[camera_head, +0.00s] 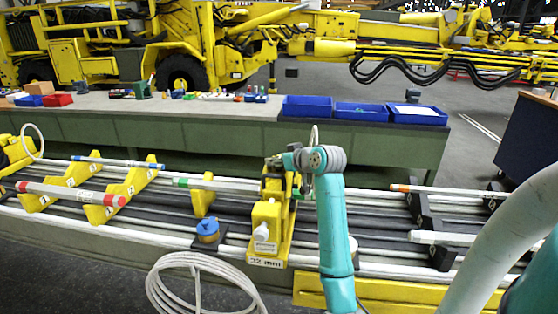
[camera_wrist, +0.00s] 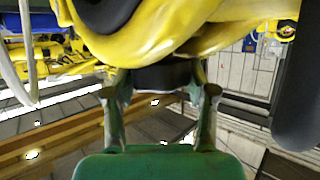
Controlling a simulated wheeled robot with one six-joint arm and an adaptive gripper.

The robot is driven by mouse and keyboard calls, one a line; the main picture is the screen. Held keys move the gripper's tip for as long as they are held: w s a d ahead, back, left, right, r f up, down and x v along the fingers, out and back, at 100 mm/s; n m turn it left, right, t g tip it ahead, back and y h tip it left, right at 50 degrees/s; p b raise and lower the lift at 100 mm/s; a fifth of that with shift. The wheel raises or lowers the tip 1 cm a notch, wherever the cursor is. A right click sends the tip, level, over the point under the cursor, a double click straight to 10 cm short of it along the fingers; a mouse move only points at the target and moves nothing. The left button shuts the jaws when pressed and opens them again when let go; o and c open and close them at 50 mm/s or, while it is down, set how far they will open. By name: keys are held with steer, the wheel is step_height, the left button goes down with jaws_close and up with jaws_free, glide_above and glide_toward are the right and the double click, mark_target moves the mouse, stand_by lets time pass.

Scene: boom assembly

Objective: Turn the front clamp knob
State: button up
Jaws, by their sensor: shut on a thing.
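The yellow clamp (camera_head: 268,220) stands on the bench in the middle of the head view, with a "32 mm" label at its foot. In the wrist view its curved yellow body (camera_wrist: 165,35) fills the top. A dark clamp knob (camera_wrist: 160,76) sits below that body, between the two fingers of my gripper (camera_wrist: 158,88). The fingers are shut on the knob from both sides. In the head view my teal arm reaches up beside the clamp's right side, and the fingers and knob are hard to make out there.
Long grey pipes (camera_head: 370,225) run along the bench on both sides of the clamp. Yellow V-shaped supports (camera_head: 130,190) stand at left and black supports (camera_head: 425,215) at right. A blue-topped part (camera_head: 208,231) and a coiled white hose (camera_head: 205,285) are near the front. Blue bins (camera_head: 360,112) stand behind.

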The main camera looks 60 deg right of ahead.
steer(key=shift+m+h, duration=0.3)
steer(key=shift+a+m+g+h, duration=0.1)
steer(key=shift+m+g+h, duration=0.7)
steer(key=shift+m, duration=0.1)
steer(key=shift+m+g+h, duration=1.5)
steer(key=shift+m+h, duration=0.1)
steer(key=shift+m, duration=0.2)
steer(key=o, duration=1.2)
steer(key=shift+c, duration=0.2)
step_height(320, 180, up, 10)
steer(key=shift+f, duration=0.1)
